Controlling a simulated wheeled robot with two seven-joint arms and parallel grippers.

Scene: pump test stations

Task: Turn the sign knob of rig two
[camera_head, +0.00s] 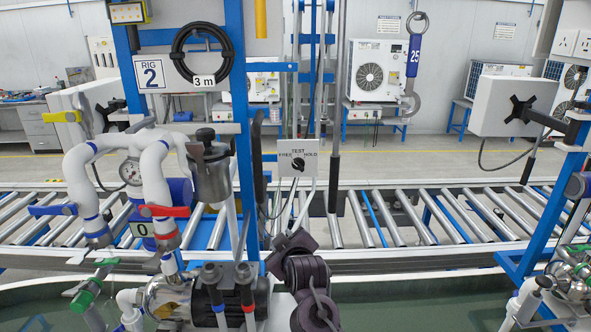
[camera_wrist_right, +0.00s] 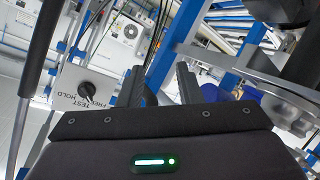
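The sign of rig two (camera_head: 283,148) is a pale plate lettered FREE, TEST and HOLD, right of the blue post. Its black knob (camera_head: 298,164) sits below the lettering; I cannot tell for sure which word it points to. In the right wrist view the sign (camera_wrist_right: 63,84) and knob (camera_wrist_right: 86,91) show at the left, with the lettering turned. My right gripper (camera_wrist_right: 158,86) is open, with an empty gap between its dark fingers. The sign lies to the left of the fingers, apart from them. I cannot make out the right fingertips in the head view. My left gripper is not in view.
The RIG 2 label (camera_head: 150,73) and a black coiled hose (camera_head: 201,52) hang on the blue frame. White pipes (camera_head: 160,175) and a pump (camera_head: 170,298) crowd the left. A roller conveyor (camera_head: 400,215) runs behind. Dark upright bars (camera_head: 334,160) flank the sign.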

